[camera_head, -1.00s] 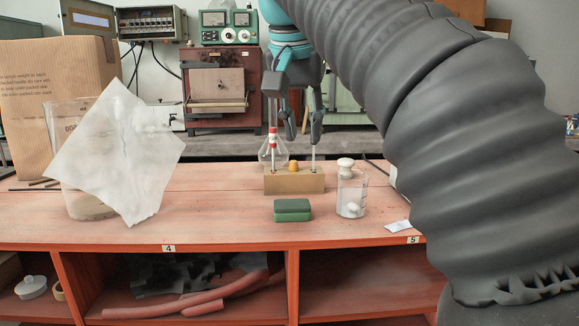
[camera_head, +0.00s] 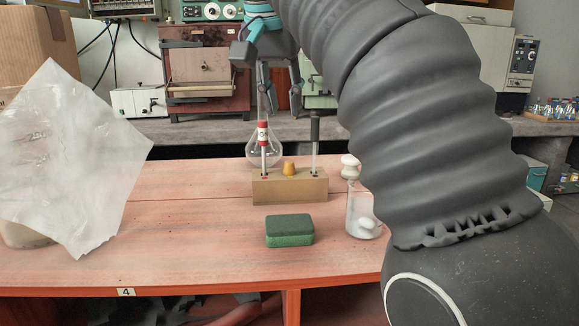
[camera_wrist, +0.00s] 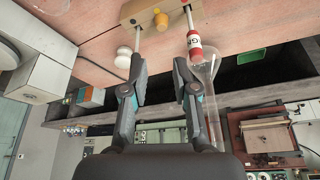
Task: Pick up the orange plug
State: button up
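The orange plug (camera_head: 289,168) sits upright on top of a tan block (camera_head: 262,188) on the bench, between two upright rods. It also shows in the wrist view (camera_wrist: 160,19) on the block (camera_wrist: 136,10), near the top edge. My gripper (camera_head: 283,104) is above and behind the block in the head view, apart from the plug. In the wrist view my gripper (camera_wrist: 159,72) has its two fingers spread with nothing between the tips.
The left rod has a red-and-white labelled sleeve (camera_head: 263,134); the right rod has a dark top (camera_head: 315,128). A glass flask (camera_head: 273,154) stands behind the block. A beaker (camera_head: 362,212) stands right. A translucent sheet (camera_head: 85,160) is at left.

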send_over(289, 162)
jog(key=s, duration=0.2)
jog(key=f, duration=0.6)
jog(key=shift+w+a+f, duration=0.1)
jog(key=shift+w+a, duration=0.05)
jog(key=shift+a, duration=0.15)
jog(key=shift+s+b+x, duration=0.15)
jog(key=shift+b+x, duration=0.1)
jog(key=shift+x, duration=1.1)
jog(key=shift+s+b+x, duration=0.1)
jog(key=shift+b+x, duration=0.1)
jog(key=shift+x, duration=1.15)
jog(key=shift+a, duration=0.15)
jog(key=c, duration=0.4)
